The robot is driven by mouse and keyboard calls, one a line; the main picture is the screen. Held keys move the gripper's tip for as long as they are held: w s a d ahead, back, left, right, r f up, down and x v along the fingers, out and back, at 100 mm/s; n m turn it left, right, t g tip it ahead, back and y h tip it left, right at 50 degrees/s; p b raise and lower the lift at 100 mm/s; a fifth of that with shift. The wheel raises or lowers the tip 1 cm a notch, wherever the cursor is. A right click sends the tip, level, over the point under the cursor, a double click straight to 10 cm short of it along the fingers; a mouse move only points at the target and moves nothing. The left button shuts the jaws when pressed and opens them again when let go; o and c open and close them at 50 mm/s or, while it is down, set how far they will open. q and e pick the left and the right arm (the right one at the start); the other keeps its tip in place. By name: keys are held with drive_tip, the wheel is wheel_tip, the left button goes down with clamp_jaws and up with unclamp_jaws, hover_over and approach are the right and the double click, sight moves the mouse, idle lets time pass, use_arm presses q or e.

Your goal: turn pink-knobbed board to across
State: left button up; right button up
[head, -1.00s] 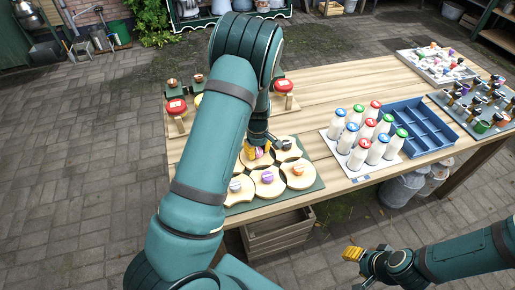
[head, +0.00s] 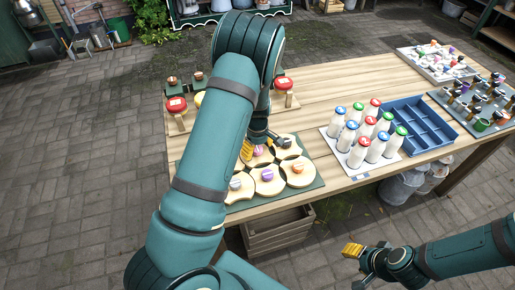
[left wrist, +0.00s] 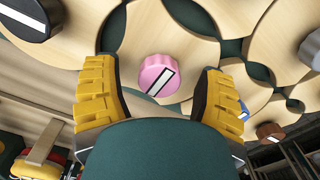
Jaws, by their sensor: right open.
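The pink knob (left wrist: 158,74) with a white bar sits on a pale round wooden board (left wrist: 150,28) in the left wrist view. The bar lies diagonally there. In the head view the pink knob (head: 259,150) shows beside my arm, among several boards with coloured knobs on a green base (head: 312,184). My left gripper (left wrist: 152,98) is open, its yellow fingers on either side of the pink knob and apart from it. It also shows in the head view (head: 260,145). My right gripper (head: 360,264) is open and empty, in front of the table.
A purple knob (head: 267,174), an orange knob (head: 297,168) and a grey knob (head: 235,184) sit on neighbouring boards. Milk bottles (head: 361,150) and a blue crate (head: 418,130) stand to the right. Red-topped items (head: 176,104) stand behind my left arm.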

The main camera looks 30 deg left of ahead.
sight(257, 149)
use_arm(q)
drive_tip(key=shift+r, duration=0.1)
wheel_tip(257, 149, up, 12)
idle(0.5)
drive_tip(key=shift+s, duration=0.1)
idle(0.4)
